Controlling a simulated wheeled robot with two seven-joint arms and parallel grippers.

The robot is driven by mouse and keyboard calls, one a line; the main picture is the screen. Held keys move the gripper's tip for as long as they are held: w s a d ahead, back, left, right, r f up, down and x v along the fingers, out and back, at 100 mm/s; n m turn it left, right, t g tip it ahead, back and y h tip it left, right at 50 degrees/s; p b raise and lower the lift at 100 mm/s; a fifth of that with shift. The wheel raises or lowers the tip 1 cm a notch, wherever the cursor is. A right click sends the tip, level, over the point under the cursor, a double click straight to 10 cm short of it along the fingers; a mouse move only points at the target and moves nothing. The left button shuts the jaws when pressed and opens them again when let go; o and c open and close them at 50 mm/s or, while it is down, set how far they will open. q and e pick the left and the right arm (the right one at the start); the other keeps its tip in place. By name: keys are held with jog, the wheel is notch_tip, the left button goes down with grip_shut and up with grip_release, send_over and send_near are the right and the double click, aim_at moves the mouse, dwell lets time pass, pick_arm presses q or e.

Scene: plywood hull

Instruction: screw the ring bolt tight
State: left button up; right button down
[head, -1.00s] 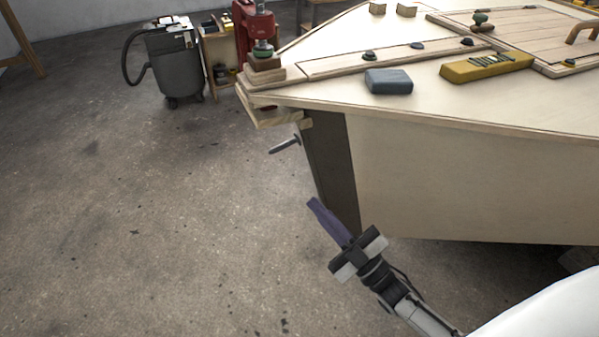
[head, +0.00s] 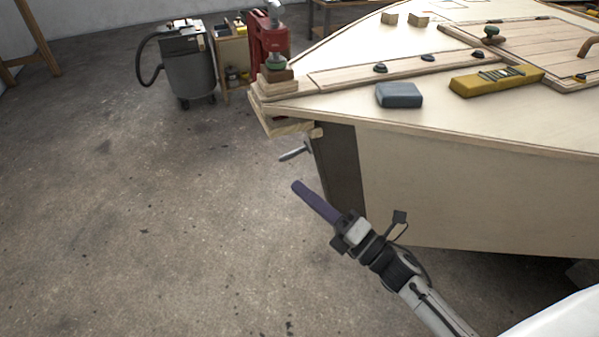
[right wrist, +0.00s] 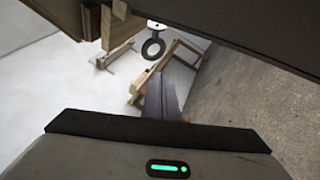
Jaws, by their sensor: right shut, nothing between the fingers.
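The ring bolt (head: 294,153) sticks out to the left from the dark bow edge of the hull (head: 342,170), below the wooden blocks at the bow. In the head view it shows as a short grey shank, nearly edge-on. In the right wrist view its dark ring (right wrist: 153,48) shows open, hanging under a small white mount. My right gripper (head: 298,188) has long purple fingers, shut and empty. Their tips are below the ring bolt in the head view and apart from it. In the right wrist view the purple fingers (right wrist: 163,98) point up towards the ring. My left gripper is not in view.
A grey block (head: 399,95) and a yellow tool (head: 496,81) lie on the deck. A grey shop vacuum (head: 188,66) stands behind. The floor left of the bow is clear.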

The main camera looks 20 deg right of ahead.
aim_at(292, 154)
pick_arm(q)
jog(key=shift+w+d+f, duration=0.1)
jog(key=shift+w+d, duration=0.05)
pick_arm(e)
jog(key=shift+w+d+r, duration=0.1)
jog(key=shift+w+r, duration=0.25)
jog(key=shift+w, duration=0.45)
jog(key=shift+w+d+r, duration=0.1)
jog(key=shift+w+r, duration=0.2)
jog(key=shift+w, duration=0.45)
jog(key=shift+w+d+r, duration=0.1)
jog(key=shift+w+r, duration=0.25)
jog(key=shift+w, duration=0.45)
pick_arm(q)
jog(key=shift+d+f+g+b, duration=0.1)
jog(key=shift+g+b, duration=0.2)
jog(key=shift+b, duration=0.05)
pick_arm(e)
jog(key=shift+w+f, duration=0.15)
